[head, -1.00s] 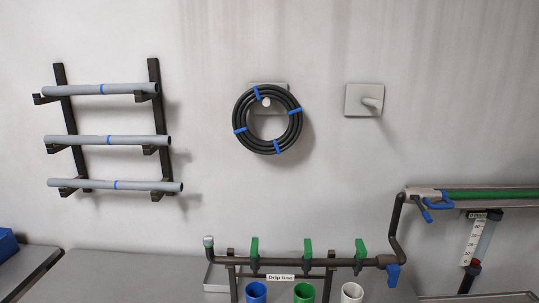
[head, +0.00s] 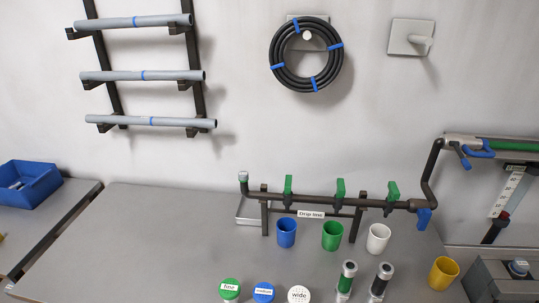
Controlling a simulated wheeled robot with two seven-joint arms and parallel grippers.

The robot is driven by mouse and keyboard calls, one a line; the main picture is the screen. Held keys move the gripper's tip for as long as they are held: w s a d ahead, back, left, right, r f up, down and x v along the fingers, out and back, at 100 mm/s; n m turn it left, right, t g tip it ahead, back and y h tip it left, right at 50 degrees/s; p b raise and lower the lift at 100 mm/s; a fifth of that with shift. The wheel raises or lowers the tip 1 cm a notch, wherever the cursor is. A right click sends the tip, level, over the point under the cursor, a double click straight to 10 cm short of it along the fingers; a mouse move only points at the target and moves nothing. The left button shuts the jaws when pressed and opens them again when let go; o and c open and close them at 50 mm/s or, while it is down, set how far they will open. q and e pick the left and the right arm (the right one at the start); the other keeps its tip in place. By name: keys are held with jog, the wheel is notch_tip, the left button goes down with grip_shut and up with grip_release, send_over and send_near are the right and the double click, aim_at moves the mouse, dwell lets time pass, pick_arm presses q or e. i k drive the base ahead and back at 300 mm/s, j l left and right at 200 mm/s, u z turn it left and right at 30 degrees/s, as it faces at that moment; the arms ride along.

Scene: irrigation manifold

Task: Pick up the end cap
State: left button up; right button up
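A small pale grey-green piece that looks like the end cap (head: 243,176) sits on top of the upturned left end of the dark manifold pipe (head: 330,203). The pipe rests on a dark stand on the bench, carries several green valve handles and bears a "Drip line" label (head: 311,214). A shallow metal tray (head: 250,222) lies below the pipe's left end, partly behind the stand; I cannot see anything clearly in it. Neither of my grippers is in view.
Blue (head: 286,233), green (head: 333,236), white (head: 378,238) and yellow (head: 443,273) cups stand on the bench (head: 150,240). Labelled round lids (head: 263,292) and two dark cylinders (head: 347,277) stand nearer. A blue bin (head: 28,184) is far left. The bench's left part is clear.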

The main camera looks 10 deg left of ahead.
aim_at(244, 177)
jog(key=j+z, duration=0.3)
jog(key=k+j+z, duration=0.15)
jog(key=j+z, duration=0.15)
jog(key=k+j+z, duration=0.1)
jog(key=j+z, duration=0.2)
jog(key=j, duration=0.15)
